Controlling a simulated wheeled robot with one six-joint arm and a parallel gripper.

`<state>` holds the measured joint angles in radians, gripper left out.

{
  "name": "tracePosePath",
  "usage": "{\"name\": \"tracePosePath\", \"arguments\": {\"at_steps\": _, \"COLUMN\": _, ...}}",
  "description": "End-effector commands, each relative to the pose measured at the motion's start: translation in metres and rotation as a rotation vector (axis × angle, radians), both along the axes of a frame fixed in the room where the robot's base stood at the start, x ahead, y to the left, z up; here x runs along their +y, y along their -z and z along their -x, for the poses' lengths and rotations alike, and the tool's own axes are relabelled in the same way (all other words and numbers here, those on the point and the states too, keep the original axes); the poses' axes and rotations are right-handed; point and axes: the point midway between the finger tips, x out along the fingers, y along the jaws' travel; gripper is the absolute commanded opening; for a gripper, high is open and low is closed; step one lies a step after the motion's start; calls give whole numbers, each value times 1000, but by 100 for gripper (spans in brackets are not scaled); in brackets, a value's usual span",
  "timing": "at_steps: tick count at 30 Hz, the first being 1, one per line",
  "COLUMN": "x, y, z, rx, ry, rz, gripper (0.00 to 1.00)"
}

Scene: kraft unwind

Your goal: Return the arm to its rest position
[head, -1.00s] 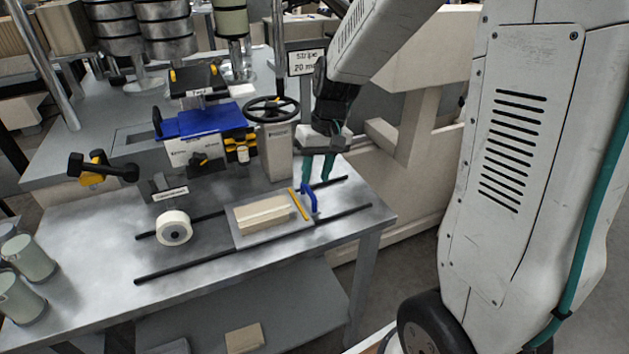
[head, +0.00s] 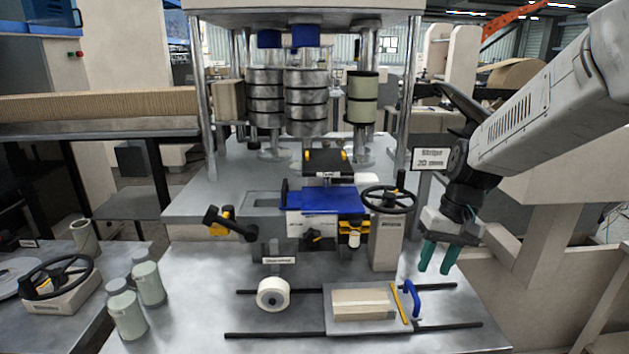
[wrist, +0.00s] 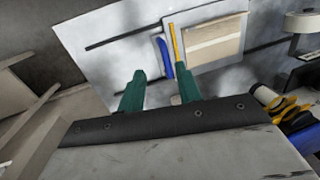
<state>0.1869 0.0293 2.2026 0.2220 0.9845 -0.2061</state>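My gripper (head: 440,257) has two green fingers. In the head view it hangs at the right of the workbench, above and right of the blue handle (head: 412,299). The fingers point down, stand apart, and have nothing between them. In the wrist view the fingers of my gripper (wrist: 161,92) are also spread and empty, with the bench surface beyond them. The blue handle also shows in the wrist view (wrist: 165,57), past the fingertips and apart from them.
A sliding plate (head: 341,327) with a pale block (head: 361,303) sits on dark rails. Pale jars (head: 126,313) stand at left. A beige machine frame (head: 545,262) is at right.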

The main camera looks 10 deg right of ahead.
Motion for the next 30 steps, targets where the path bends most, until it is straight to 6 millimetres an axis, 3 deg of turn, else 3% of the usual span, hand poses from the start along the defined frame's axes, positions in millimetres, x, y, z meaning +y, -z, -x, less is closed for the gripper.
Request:
{"name": "tracePosePath", "arguments": {"at_steps": 2, "x": 2, "y": -1, "z": 25, "rx": 47, "ry": 9, "rz": 12, "gripper": 34}}
{"name": "tracePosePath", "arguments": {"at_steps": 8, "x": 14, "y": -30, "z": 91, "rx": 71, "ry": -3, "rz": 70, "gripper": 34}}
{"name": "tracePosePath", "arguments": {"at_steps": 15, "x": 27, "y": -60, "z": 172, "rx": 16, "ry": -37, "rz": 154, "gripper": 34}}
{"name": "tracePosePath", "arguments": {"at_steps": 18, "x": 30, "y": -67, "z": 197, "rx": -27, "ry": -55, "rz": 180, "gripper": 34}}
{"name": "tracePosePath", "arguments": {"at_steps": 23, "x": 34, "y": -75, "z": 218, "rx": -103, "ry": -83, "rz": 201, "gripper": 34}}
{"name": "tracePosePath", "arguments": {"at_steps": 30, "x": 37, "y": -83, "z": 222, "rx": -153, "ry": -98, "rz": 202, "gripper": 34}}
